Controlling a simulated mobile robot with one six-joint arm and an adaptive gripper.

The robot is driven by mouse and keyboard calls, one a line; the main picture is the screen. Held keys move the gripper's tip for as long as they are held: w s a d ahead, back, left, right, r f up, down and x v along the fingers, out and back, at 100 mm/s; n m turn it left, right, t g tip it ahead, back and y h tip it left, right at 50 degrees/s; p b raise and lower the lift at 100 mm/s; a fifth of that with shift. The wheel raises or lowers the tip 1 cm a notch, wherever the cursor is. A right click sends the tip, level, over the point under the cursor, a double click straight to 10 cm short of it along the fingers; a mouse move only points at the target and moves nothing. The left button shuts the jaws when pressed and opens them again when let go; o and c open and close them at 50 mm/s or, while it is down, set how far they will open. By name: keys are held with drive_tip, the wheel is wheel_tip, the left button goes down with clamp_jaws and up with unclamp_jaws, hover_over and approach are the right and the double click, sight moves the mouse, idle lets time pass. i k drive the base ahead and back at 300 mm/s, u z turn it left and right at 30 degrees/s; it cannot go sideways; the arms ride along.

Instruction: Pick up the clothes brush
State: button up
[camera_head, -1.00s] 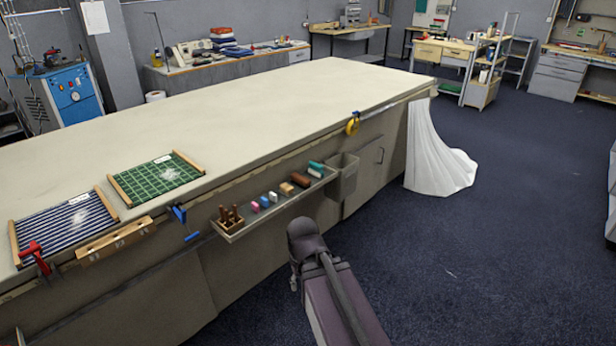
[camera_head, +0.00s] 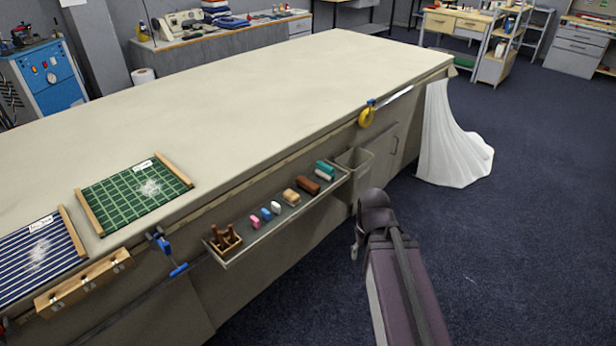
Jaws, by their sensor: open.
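A narrow shelf (camera_head: 232,262) on the table's front side holds a row of small items. Among them are a tan block (camera_head: 291,197) and a brown block (camera_head: 309,186), both brush-like in shape. I cannot tell for certain which is the clothes brush; bristles are too small to make out. My arm rises from the bottom right of the picture, to the right of the shelf. Only a small grey part of my gripper (camera_head: 357,242) shows beside the arm's bend, apart from the shelf and holding nothing that I can see. Its fingers are mostly hidden.
The shelf also holds pink (camera_head: 255,222), blue, white and green pieces and a wooden rack (camera_head: 226,240). A grey bin (camera_head: 354,163) hangs at its right end. Clamps and a wooden block (camera_head: 84,284) line the table edge.

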sight(310, 187)
drive_tip(key=u, duration=0.05)
drive_tip(key=i, duration=0.85)
drive_tip(key=u, duration=0.25)
